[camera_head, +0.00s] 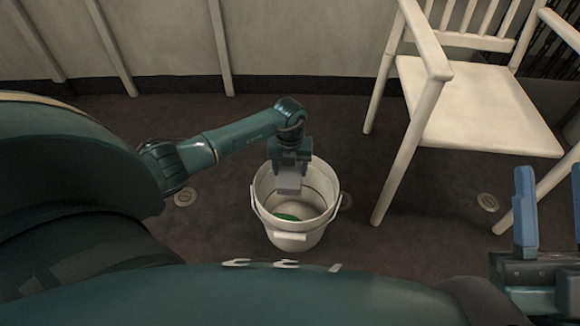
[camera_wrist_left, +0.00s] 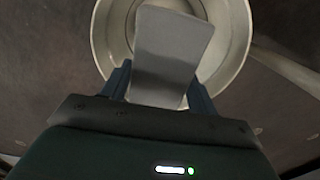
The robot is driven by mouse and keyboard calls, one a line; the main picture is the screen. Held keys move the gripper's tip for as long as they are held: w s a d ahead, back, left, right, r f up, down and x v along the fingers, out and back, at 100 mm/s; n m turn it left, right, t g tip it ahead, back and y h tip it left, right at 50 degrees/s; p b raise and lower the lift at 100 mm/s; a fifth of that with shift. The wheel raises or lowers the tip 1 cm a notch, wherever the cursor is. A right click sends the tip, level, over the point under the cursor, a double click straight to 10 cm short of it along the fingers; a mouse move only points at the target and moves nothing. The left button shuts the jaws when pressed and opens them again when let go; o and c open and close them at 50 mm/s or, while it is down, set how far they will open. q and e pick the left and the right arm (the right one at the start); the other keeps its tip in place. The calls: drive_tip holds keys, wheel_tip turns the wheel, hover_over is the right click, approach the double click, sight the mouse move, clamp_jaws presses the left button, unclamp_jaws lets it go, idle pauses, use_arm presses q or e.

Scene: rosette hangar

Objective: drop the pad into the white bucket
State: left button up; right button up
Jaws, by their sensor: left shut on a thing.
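The white bucket (camera_head: 287,238) stands upright on the dark floor, its open top facing up. It also shows in the left wrist view (camera_wrist_left: 238,45), behind the pad. My left gripper (camera_head: 290,166) points down over the bucket's mouth and is shut on the grey pad (camera_head: 289,183). In the left wrist view the pad (camera_wrist_left: 172,45) sits between the two fingers (camera_wrist_left: 158,88) and covers part of the bucket's opening. My right gripper (camera_head: 551,180) is at the right edge of the head view, open and empty, with its blue fingers apart.
Something green (camera_head: 286,217) lies inside the bucket. A white wooden chair (camera_head: 480,105) stands to the right of the bucket, its front leg near it. A pale wall (camera_head: 290,40) runs along the back. The floor left of the bucket has a small round fitting (camera_head: 185,197).

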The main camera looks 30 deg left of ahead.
use_arm(q)
drive_tip(key=o, duration=1.1)
drive_tip(key=shift+c, duration=0.2)
drive_tip(key=shift+r, duration=0.25)
wheel_tip(320, 180, up, 13)
drive_tip(key=p, duration=0.6)
drive_tip(key=shift+f, duration=0.15)
use_arm(e)
drive_tip(key=f+m+h, duration=0.1)
drive_tip(key=f, duration=0.1)
drive_tip(key=f+m+g+h, duration=0.1)
drive_tip(key=f+m+h, duration=0.1)
drive_tip(key=s+f+m+g+h, duration=0.1)
drive_tip(key=f+m+h, duration=0.1)
drive_tip(key=shift+a, duration=0.2)
